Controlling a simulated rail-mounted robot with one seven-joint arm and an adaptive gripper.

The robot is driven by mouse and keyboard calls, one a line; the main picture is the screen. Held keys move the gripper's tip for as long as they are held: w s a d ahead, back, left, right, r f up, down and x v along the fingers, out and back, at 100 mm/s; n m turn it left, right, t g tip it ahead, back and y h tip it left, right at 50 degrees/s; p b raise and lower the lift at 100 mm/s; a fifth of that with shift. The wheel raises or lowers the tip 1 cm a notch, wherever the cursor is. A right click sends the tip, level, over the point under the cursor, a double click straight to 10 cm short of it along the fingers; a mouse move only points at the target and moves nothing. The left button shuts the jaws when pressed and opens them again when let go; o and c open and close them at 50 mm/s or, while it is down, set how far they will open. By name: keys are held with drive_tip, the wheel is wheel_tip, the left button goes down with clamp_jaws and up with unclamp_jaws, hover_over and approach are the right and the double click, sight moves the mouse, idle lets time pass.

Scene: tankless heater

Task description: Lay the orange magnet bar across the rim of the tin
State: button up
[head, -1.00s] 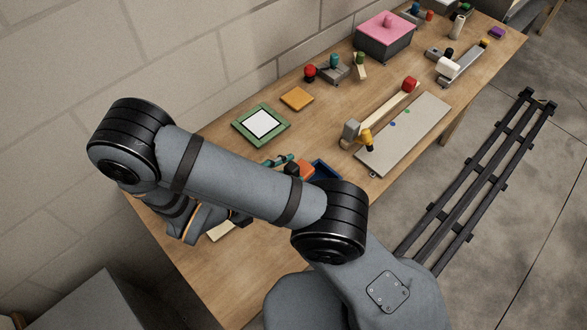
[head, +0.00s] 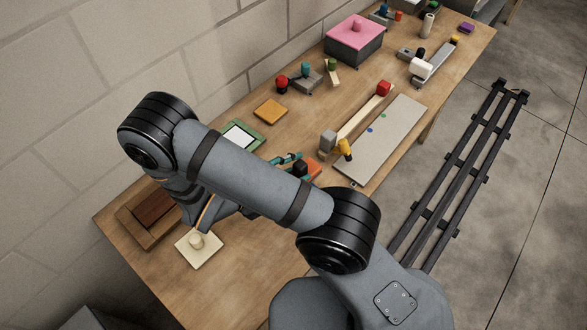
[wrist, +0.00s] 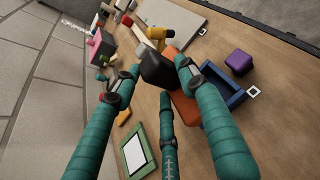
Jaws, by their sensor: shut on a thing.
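The orange magnet bar (wrist: 186,107) has a black knob (wrist: 157,68). My gripper (wrist: 157,73), with teal fingers, is shut on this knob. The blue open-topped box, which looks like the tin (wrist: 238,98), lies right beside the bar in the wrist view. Part of it is hidden behind a finger. I cannot tell whether the bar is above its rim or beside it. In the head view the bar (head: 314,167) shows just past my arm, with my gripper (head: 295,164) at it. My arm hides the blue box there.
A purple block (wrist: 239,62) stands near the blue box. A green-framed white pad (head: 240,136), an orange square (head: 270,111) and a grey board (head: 382,139) lie around. A yellow piece (head: 345,149) is close by. A wooden tray (head: 140,231) and cream plate (head: 198,249) are at the near end.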

drive_tip(key=shift+f+b, duration=2.45)
drive_tip(key=shift+f, duration=0.5)
drive_tip(key=shift+f+b, duration=0.45)
drive_tip(key=o, duration=1.3)
drive_tip(key=shift+o, duration=0.2)
drive_tip(key=v, duration=1.2)
